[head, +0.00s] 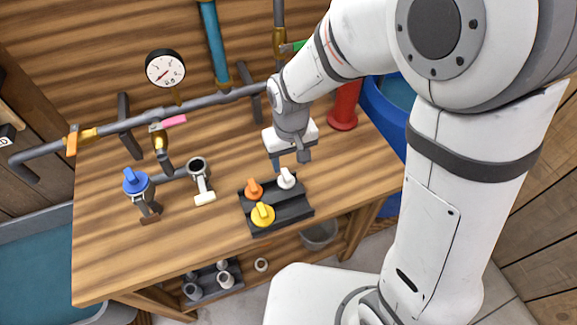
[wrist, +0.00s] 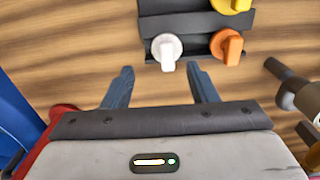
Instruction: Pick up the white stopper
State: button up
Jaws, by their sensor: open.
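The white stopper (head: 286,179) stands in a dark tray (head: 292,212) on the wooden workbench, beside an orange stopper (head: 254,188) and behind a yellow stopper (head: 263,214). In the wrist view the white stopper (wrist: 167,50) is just beyond my fingertips, with its handle pointing toward the gap between them. My gripper (wrist: 158,68) is open and empty, with its two blue fingers apart. In the head view my gripper (head: 275,163) hangs above the bench behind the tray, close to the white stopper. One finger is mostly hidden there.
A pipe with a gauge (head: 165,68) runs along the back of the bench. A blue-capped pipe end (head: 135,182) and an open pipe end (head: 197,166) stand left of the tray. A red post (head: 344,108) stands to the right. The front left bench top is clear.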

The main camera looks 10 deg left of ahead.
aim_at(286, 172)
jog(key=shift+a+f, duration=0.25)
jog(key=shift+f, duration=0.2)
jog(key=f, duration=0.7)
jog(key=shift+a+f+p, duration=0.15)
jog(key=shift+a+p, duration=0.05)
jog(key=shift+p, duration=0.15)
jog(key=c, duration=0.7)
